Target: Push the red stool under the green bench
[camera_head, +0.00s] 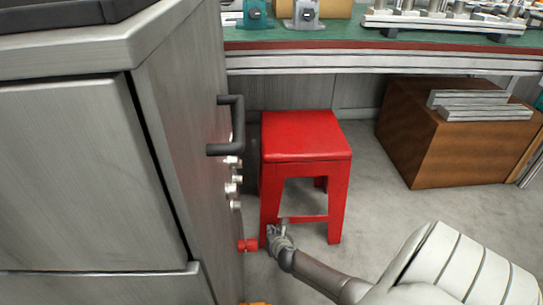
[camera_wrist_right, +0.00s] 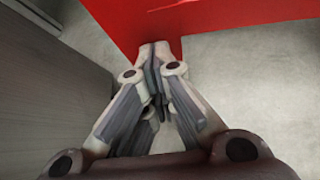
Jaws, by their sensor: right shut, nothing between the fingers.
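The red stool (camera_head: 305,140) stands upright on the floor, just in front of the green bench (camera_head: 340,38), with its rear part at or slightly under the bench's front edge. My right gripper (camera_head: 272,232) is shut and empty, low by the stool's front left leg. In the right wrist view the shut fingertips (camera_wrist_right: 154,48) are right at the red stool's surface (camera_wrist_right: 120,22); I cannot tell for sure whether they touch. My left gripper is not in view.
A grey metal cabinet (camera_head: 185,140) with a black handle (camera_head: 238,125) and several knobs stands close on the stool's left. A brown box (camera_head: 440,150) with metal bars on top stands under the bench to the right. Floor between stool and box is clear.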

